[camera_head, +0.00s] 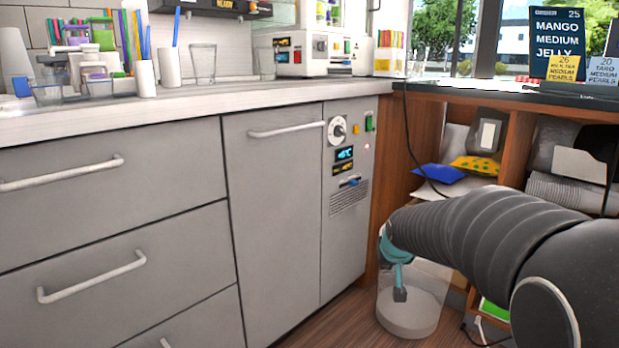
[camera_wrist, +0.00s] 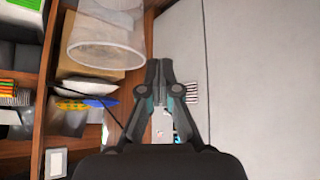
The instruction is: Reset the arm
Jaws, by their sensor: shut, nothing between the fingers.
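My arm comes in from the right in the head view. My gripper (camera_head: 400,293) hangs at its end, with teal and dark fingers, in front of the grey cabinet and the shelf unit. In the wrist view the two fingers (camera_wrist: 165,64) meet at their tips and hold nothing. A clear bin with a pale base (camera_head: 408,322) stands on the floor, behind the gripper in the head view. The bin (camera_wrist: 105,45) is to the left of the fingertips in the wrist view. I cannot tell how far apart they are.
Grey drawers (camera_head: 120,215) and a cabinet door (camera_head: 270,215) with bar handles fill the left. The counter (camera_head: 195,97) above holds cups, straws and machines (camera_head: 315,52). A wooden shelf unit (camera_head: 390,170) with bags stands at the right. Some wooden floor (camera_head: 350,332) shows.

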